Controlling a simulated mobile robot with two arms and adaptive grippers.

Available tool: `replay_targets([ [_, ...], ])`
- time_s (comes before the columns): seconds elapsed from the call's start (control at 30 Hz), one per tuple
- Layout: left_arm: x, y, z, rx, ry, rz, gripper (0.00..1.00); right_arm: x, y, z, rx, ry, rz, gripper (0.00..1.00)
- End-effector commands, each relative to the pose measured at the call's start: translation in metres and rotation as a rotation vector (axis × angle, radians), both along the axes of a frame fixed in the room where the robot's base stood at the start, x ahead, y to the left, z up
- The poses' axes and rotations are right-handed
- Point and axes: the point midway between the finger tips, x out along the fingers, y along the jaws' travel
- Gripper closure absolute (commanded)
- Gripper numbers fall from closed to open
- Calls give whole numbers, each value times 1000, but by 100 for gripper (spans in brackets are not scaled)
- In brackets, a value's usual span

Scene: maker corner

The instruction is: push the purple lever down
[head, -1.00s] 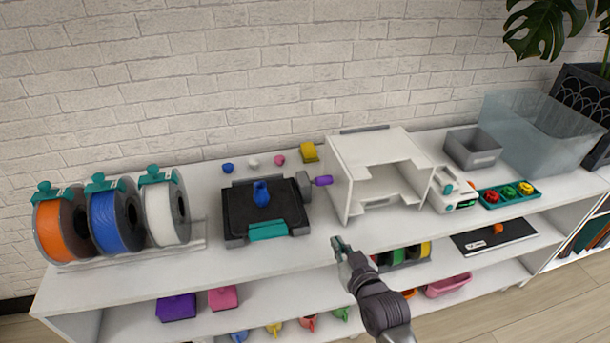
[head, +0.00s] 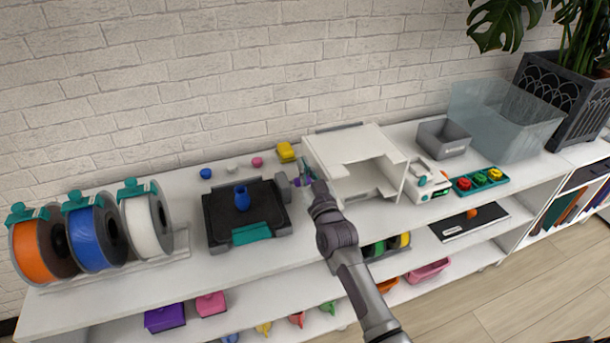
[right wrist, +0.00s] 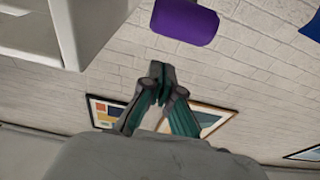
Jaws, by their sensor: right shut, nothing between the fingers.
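The purple lever (head: 297,183) sticks out from the grey block on the right side of a black-bed machine (head: 215,222). In the head view it is partly hidden by my right gripper (head: 307,171). In the right wrist view the purple lever (right wrist: 184,22) shows as a thick rounded bar at the top edge. My right gripper's fingertips (right wrist: 161,72) are shut together and empty, with a gap in the picture between them and the lever. I cannot tell whether they touch it. My left gripper is not in view.
A white open-front box (head: 350,160) stands close to the right of the lever. A blue vase (head: 242,199) sits on the machine bed. Filament spools (head: 93,238) stand at the left. A yellow block (head: 286,152) and small coloured items lie behind the machine.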

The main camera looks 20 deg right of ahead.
Motion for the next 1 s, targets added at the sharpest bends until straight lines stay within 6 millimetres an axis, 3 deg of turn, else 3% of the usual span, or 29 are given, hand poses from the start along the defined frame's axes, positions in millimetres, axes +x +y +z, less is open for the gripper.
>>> replay_targets([
  [0.03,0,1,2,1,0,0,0,-3,0,-13,-2,12,1,100],
  [0.2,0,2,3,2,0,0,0,-6,0,-28,0,8,1,100],
  [0.63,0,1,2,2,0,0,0,-7,0,-33,0,6,1,100],
  [0.87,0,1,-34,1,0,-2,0,-16,-1,-54,1,-70,0,100],
  [1.0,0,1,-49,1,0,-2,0,-31,-1,-70,2,-111,1,100],
])
